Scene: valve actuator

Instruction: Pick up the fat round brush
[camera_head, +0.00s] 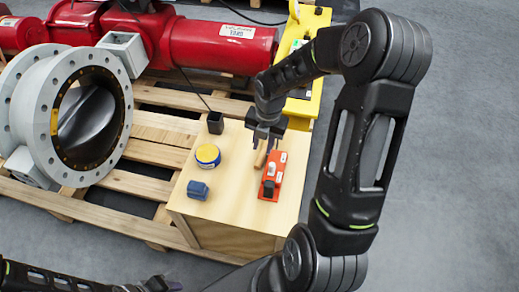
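A short tan wooden piece (261,158), which looks like the handle of the fat round brush, shows just below my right gripper (265,143). Its bristles cannot be made out. My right gripper points down over the wooden box, its dark fingers apart near the top of the tan piece. I cannot tell whether they touch it. My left gripper (153,285) is at the bottom edge of the view, small and partly cut off, away from the box.
On the light wooden box (225,205) stand an orange-red device (271,178), a yellow and blue tin (208,156), a blue block (197,190) and a black cup (215,123). A grey valve (20,110) and red actuator (215,45) lie on pallets behind. A yellow case (312,30) stands behind my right arm.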

